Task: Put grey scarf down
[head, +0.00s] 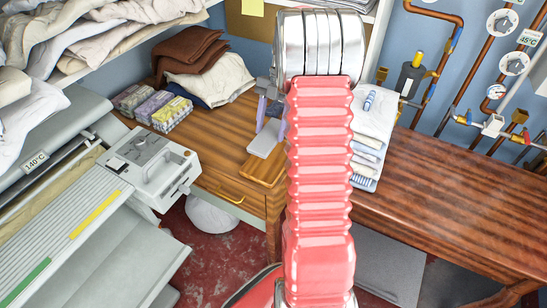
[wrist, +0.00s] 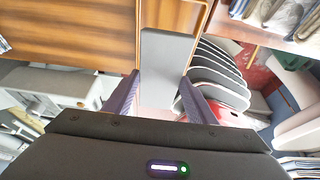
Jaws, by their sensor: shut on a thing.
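The grey scarf (head: 265,139) is a flat, folded light-grey slab. It hangs at my gripper (head: 268,112), left of my red arm in the head view. In the wrist view the scarf (wrist: 166,62) sticks out beyond the two purple fingers of my gripper (wrist: 160,92), which are shut on its near end. The scarf is over or close to the wooden table (head: 225,140), near its front edge. I cannot tell whether it touches the wood. My arm hides part of the table behind it.
Small patterned folded packs (head: 150,106) and brown and cream cloths (head: 205,65) lie at the table's back left. A pile of white and blue cloths (head: 370,130) stands right of my arm. The ironer (head: 95,205) is at left. The right tabletop (head: 450,195) is clear.

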